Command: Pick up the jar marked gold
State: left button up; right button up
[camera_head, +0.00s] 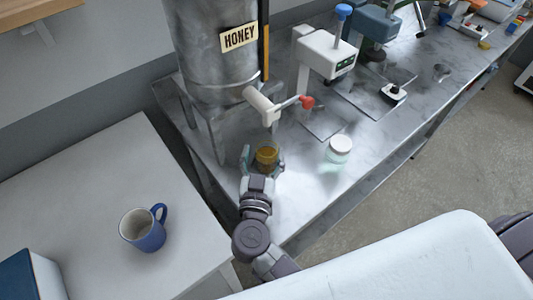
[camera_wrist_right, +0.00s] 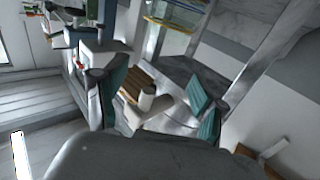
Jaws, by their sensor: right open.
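A small jar with amber-gold colour (camera_head: 267,155) stands on the metal bench below the spout of the honey tank. No lettering on it can be read. My right gripper (camera_head: 263,153) is open, with one finger on each side of this jar; whether the fingers touch it cannot be told. In the right wrist view, the teal-padded fingers of my right gripper (camera_wrist_right: 158,105) are spread, with a brown patch showing between them. A second jar, clear with a white lid (camera_head: 339,148), stands to the right. My left gripper is not in view.
The honey tank (camera_head: 215,65) stands behind, its cream spout (camera_head: 262,104) with a red-tipped handle just above my gripper. A white device (camera_head: 326,54) stands at the back. A blue mug (camera_head: 143,230) is on the white table at left. The bench (camera_head: 310,195) is clear in front.

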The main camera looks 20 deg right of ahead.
aim_at(268, 140)
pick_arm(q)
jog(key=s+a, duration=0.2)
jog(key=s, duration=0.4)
pick_arm(e)
notch_tip(268, 140, down, 3)
jog(key=shift+s+d+f, duration=0.1)
jog(key=shift+d+f, duration=0.05)
jog(key=x, duration=0.3)
jog(key=shift+w+d+p, duration=0.1)
jog(key=shift+w+p, duration=0.2)
jog(key=shift+w, duration=0.05)
jog(key=x, duration=0.2)
jog(key=shift+w+d+p, duration=0.15)
jog(key=shift+w+p, duration=0.15)
jog(key=shift+w, duration=0.05)
jog(key=shift+x, duration=0.85)
jog(key=shift+d+f, duration=0.1)
jog(key=shift+f, duration=0.05)
jog(key=shift+s, duration=0.1)
jog(key=shift+c, duration=1.3)
jog(key=c, duration=1.1)
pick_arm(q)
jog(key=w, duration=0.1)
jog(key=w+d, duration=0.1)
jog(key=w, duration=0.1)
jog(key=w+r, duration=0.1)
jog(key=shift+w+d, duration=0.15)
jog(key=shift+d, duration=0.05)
